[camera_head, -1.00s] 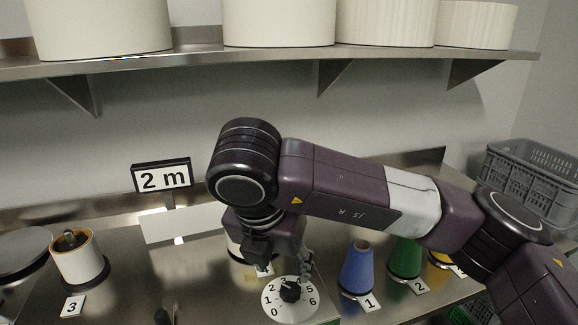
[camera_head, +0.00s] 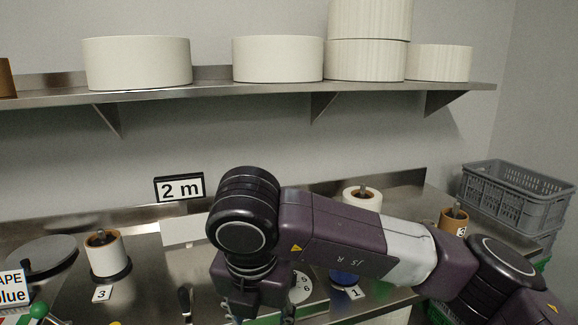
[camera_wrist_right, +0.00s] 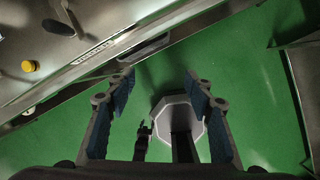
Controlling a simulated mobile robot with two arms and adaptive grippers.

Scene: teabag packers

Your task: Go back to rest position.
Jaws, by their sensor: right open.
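My right arm comes in from the right in the head view. Its gripper (camera_head: 260,312) points down at the bottom edge, partly cut off, in front of the numbered dial (camera_head: 306,284). The right wrist view shows its two blue-padded fingers (camera_wrist_right: 160,85) spread apart, with nothing between them, above the green floor (camera_wrist_right: 255,120). The dial is partly hidden by my arm. My left gripper is in neither current view.
The steel counter carries a spool (camera_head: 106,257) marked 3, a white spool (camera_head: 363,197), a brown spool (camera_head: 453,222) and a "2 m" sign (camera_head: 179,187). A blue cone (camera_head: 343,279) is mostly hidden by my arm. Grey crates (camera_head: 515,197) stand right. A shelf (camera_head: 215,91) runs above.

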